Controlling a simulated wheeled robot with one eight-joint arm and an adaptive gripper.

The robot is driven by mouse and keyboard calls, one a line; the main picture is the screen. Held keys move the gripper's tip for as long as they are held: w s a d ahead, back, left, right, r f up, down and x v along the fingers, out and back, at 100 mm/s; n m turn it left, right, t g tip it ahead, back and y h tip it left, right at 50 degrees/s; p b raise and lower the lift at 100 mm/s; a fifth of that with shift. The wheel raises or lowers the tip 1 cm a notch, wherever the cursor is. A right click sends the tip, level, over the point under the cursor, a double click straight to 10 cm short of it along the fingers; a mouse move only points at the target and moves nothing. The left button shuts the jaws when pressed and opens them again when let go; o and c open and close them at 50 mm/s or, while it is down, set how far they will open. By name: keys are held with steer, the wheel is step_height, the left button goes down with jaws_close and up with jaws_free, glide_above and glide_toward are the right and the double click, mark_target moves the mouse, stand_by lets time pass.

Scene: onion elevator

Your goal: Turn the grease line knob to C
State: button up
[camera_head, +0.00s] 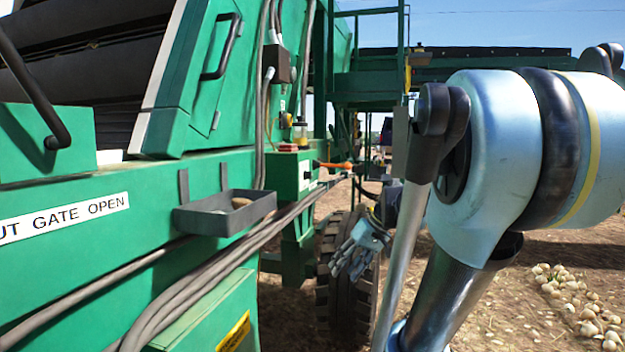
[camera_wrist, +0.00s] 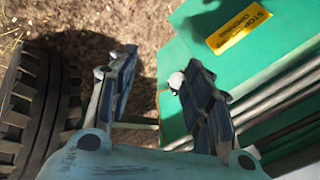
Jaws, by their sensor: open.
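No knob that I can identify as the grease line knob, and no letter C, can be made out in either view. An orange handle (camera_head: 336,165) sticks out from a small green box (camera_head: 293,178) with a tiny unreadable label on the machine's side. My gripper (camera_head: 356,254) is in front of the big tire, lower than the orange handle and apart from it. In the wrist view my gripper (camera_wrist: 158,82) has its fingers spread apart, with nothing between them but ground and the edge of a green panel.
The tire (camera_wrist: 32,105) is close on the left in the wrist view. A grey tray (camera_head: 224,212) and several hoses (camera_head: 205,285) run along the green machine. A yellow warning sticker (camera_wrist: 238,27) is on its panel. Onions (camera_head: 580,305) lie on the ground at right.

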steer(key=w+a+r+n+y, duration=0.2)
steer(key=w+r+y, duration=0.1)
steer(key=w+r, duration=0.35)
steer(key=n+t+y, duration=0.3)
steer(key=n+y, duration=0.3)
steer(key=y, duration=0.2)
glide_toward(308, 175)
steer(key=w+x, duration=0.1)
steer(key=x, duration=0.7)
steer(key=shift+w+a, duration=0.15)
steer(key=shift+w, duration=0.3)
steer(key=shift+f, duration=0.1)
steer(key=shift+c, duration=0.2)
steer(key=c, duration=1)
